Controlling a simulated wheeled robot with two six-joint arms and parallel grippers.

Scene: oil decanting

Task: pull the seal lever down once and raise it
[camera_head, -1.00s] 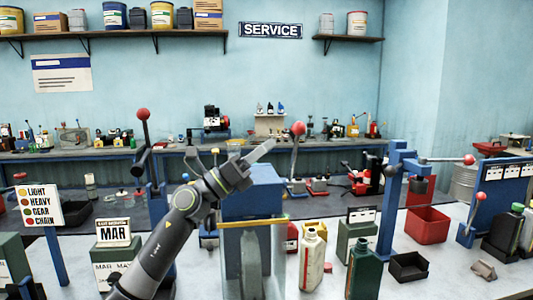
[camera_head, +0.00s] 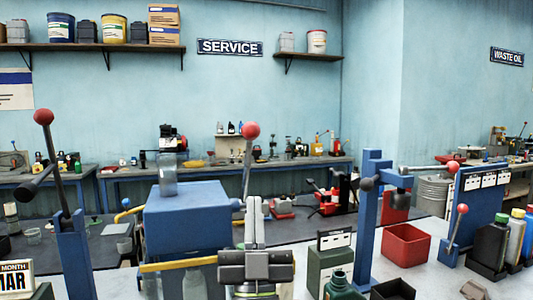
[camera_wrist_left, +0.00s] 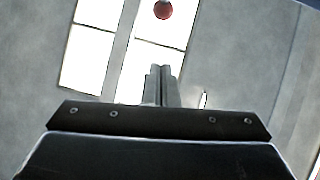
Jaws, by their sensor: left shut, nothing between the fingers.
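Several levers with red balls are in view, and no label shows which is the seal lever. One lever (camera_head: 247,160) with a red ball stands upright behind my left gripper (camera_head: 255,203). The gripper is shut and empty, points away and upward, and its tips show below that ball. A blue post press (camera_head: 370,215) to the right carries a near-horizontal lever with a red ball (camera_head: 453,167) at its end. In the left wrist view my shut fingers (camera_wrist_left: 160,70) point toward a red ball (camera_wrist_left: 162,9), apart from it. My right gripper is out of view.
A blue box (camera_head: 185,215) with a clear jar on top stands left of my gripper. A tall lever (camera_head: 58,165) stands far left. A red bin (camera_head: 407,247), a dark green bottle (camera_head: 340,286) and several bottles at the right edge crowd the bench.

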